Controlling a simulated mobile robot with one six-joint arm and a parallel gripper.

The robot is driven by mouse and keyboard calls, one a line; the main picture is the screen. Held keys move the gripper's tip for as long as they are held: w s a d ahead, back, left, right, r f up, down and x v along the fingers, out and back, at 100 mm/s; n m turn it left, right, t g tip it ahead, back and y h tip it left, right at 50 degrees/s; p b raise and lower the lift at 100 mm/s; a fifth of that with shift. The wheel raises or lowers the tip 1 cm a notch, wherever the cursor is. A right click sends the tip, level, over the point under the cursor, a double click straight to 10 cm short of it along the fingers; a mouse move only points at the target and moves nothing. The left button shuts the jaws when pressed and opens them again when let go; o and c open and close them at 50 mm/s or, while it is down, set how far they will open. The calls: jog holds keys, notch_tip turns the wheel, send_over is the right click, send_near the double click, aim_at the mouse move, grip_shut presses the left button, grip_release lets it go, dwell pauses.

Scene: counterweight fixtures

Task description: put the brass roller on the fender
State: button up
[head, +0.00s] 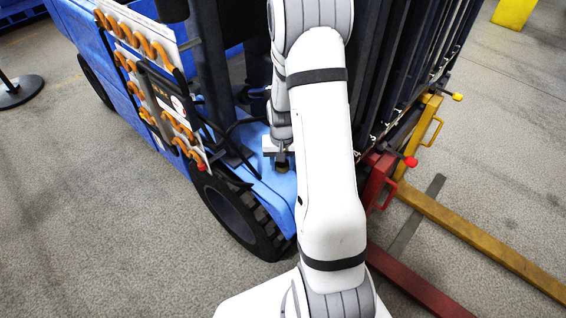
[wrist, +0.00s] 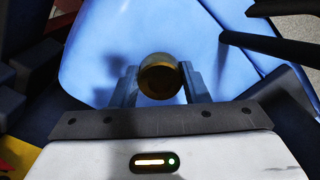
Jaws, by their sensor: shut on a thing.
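The brass roller (wrist: 158,77) is held between the two fingers of my gripper (wrist: 158,84) in the wrist view, its round end facing the camera. The blue fender (wrist: 130,35) lies behind and beneath the roller in that view. In the head view, the fender (head: 272,185) is the blue surface above the forklift's front wheel. My gripper (head: 281,160) is over it there, with the roller (head: 283,169) showing as a small dark gold spot at the fingertips. I cannot tell whether the roller touches the fender.
A rack with orange hooks (head: 150,85) stands on the forklift's left side. The dark mast (head: 410,70) rises to the right of my arm. Red (head: 420,285) and yellow (head: 480,235) forks extend over the floor. A black post base (head: 18,92) stands far left.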

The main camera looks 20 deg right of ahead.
aim_at(282, 164)
jog(key=shift+f, duration=0.1)
jog(key=o, duration=1.2)
notch_tip(282, 164, up, 12)
jog(key=p, duration=0.2)
jog(key=s+a+r+n, duration=0.1)
jog(key=s+a+r, duration=0.3)
jog(key=s, duration=0.2)
jog(key=s+a+r+n+t, duration=0.1)
jog(key=s+a+r+n, duration=0.1)
jog(key=s+r, duration=0.3)
jog(key=s+a+r+n+t, duration=0.1)
jog(key=s+a+r, duration=0.4)
jog(key=s, duration=0.2)
jog(key=shift+a+r+n, duration=0.1)
jog(key=shift+a+n, duration=0.2)
jog(key=shift+a, duration=0.05)
